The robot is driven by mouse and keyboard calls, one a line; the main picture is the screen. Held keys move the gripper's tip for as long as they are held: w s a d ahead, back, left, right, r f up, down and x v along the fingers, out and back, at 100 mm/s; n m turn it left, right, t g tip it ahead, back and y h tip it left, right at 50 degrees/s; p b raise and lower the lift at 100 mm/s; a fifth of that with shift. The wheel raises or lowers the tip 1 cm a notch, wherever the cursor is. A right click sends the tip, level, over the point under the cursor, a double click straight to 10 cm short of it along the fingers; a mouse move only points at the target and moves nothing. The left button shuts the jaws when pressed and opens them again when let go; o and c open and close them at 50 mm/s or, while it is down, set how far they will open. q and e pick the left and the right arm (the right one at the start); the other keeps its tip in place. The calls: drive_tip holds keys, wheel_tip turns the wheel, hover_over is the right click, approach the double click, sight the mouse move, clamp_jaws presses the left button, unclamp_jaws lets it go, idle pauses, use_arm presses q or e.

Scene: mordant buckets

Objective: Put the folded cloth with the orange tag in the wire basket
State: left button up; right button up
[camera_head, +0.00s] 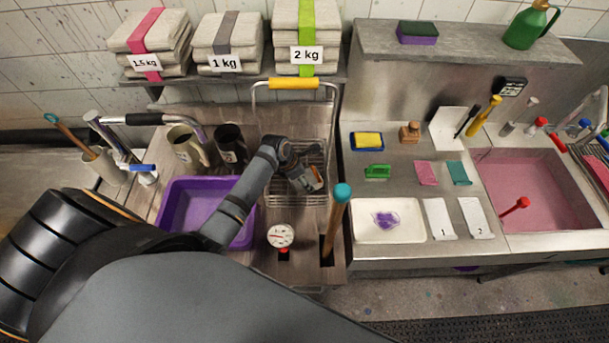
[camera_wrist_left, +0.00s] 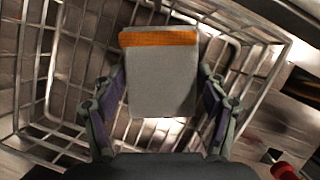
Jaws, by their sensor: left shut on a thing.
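The folded cloth (camera_wrist_left: 162,85) is grey with an orange tag band across its far end in the left wrist view. My left gripper (camera_wrist_left: 162,112) is shut on it, with one finger at each side. The cloth is small and partly hidden by the gripper in the head view (camera_head: 314,181). The wire basket (camera_wrist_left: 255,33) surrounds the cloth in the wrist view. In the head view the gripper (camera_head: 307,180) is over the basket (camera_head: 290,200). I cannot tell whether the cloth touches the basket's floor. My right gripper is not in view.
A purple tub (camera_head: 178,205) stands left of the basket. A teal-topped wooden handle (camera_head: 337,215) rises close at its right, and a round dial (camera_head: 281,236) is in front. A yellow-gripped metal handle (camera_head: 294,83) stands behind. Stacked cloths (camera_head: 228,45) lie on the shelf above.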

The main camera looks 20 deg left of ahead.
use_arm(q)
drive_tip(key=shift+f, duration=0.1)
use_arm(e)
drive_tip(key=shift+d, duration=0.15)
use_arm(q)
drive_tip(key=o, duration=1.2)
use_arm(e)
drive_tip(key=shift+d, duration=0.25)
use_arm(q)
drive_tip(key=b+v, duration=0.2)
drive_tip(key=v, duration=1)
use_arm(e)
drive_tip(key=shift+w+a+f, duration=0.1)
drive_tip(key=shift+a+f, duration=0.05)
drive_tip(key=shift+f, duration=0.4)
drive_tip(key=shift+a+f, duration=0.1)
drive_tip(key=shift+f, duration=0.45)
